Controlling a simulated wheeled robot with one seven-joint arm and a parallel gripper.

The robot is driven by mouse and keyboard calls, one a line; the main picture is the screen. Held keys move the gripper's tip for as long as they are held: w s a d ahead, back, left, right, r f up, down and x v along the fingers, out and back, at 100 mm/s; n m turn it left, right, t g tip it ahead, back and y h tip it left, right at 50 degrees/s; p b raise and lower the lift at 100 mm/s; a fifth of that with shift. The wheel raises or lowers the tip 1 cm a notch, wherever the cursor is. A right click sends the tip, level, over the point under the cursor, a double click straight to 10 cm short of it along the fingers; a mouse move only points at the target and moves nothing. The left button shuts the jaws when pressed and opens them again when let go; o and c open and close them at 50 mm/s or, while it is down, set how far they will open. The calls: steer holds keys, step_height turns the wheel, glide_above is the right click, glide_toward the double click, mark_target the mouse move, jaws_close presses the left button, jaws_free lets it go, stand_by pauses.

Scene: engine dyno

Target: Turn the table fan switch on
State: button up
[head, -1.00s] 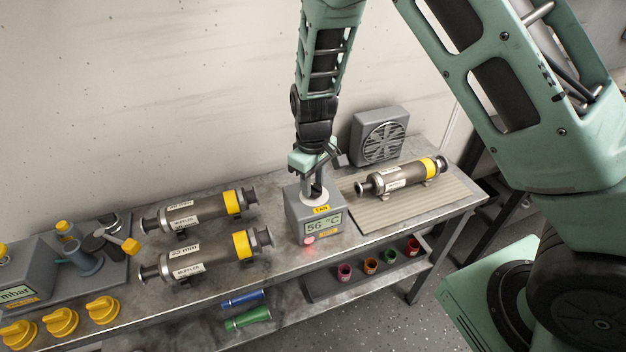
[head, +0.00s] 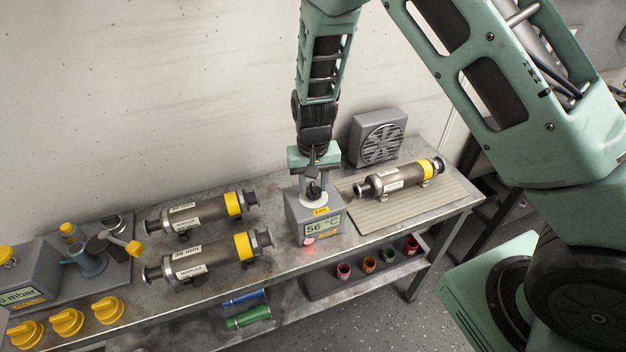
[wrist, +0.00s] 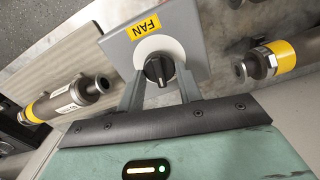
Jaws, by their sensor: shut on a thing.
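The fan switch is a black rotary knob (wrist: 159,69) on a white round dial, on top of a grey box (head: 299,222) with a yellow FAN label (wrist: 146,27). The box's front display reads 56 °C, and a red lamp (head: 309,241) glows below it. My gripper (wrist: 160,80) is over the box from above, its two fingers on either side of the knob and shut on it. In the head view the knob (head: 313,190) shows below my gripper. The grey table fan (head: 379,138) stands at the back of the bench, behind the box.
A muffler (head: 397,179) lies on a ribbed mat (head: 410,208) to the right. Two more mufflers (head: 203,212) lie to the left. A shelf below holds several coloured cups (head: 370,265). Yellow knobs (head: 67,321) and a gauge unit stand at far left.

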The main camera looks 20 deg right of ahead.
mark_target(314, 186)
steer(key=shift+d+m+p, duration=0.1)
steer(key=shift+m+p, duration=0.35)
steer(key=shift+m, duration=1.45)
steer(key=o, duration=1)
step_height(314, 186, up, 18)
steer(key=shift+f+b, duration=0.25)
steer(key=shift+b, duration=0.85)
steer(key=s+a+n, duration=0.2)
steer(key=s+n, duration=0.2)
steer(key=s, duration=0.5)
steer(key=s+a+r+n, duration=0.1)
steer(key=s+a+n, duration=0.1)
steer(key=s+n, duration=0.3)
steer(key=s+a+n, duration=0.2)
steer(key=s+n, duration=0.2)
steer(key=s, duration=0.9)
steer(key=shift+s+a+r+n+y, duration=0.1)
steer(key=shift+a+r+n+y, duration=0.05)
steer(key=shift+a+n+y, duration=0.2)
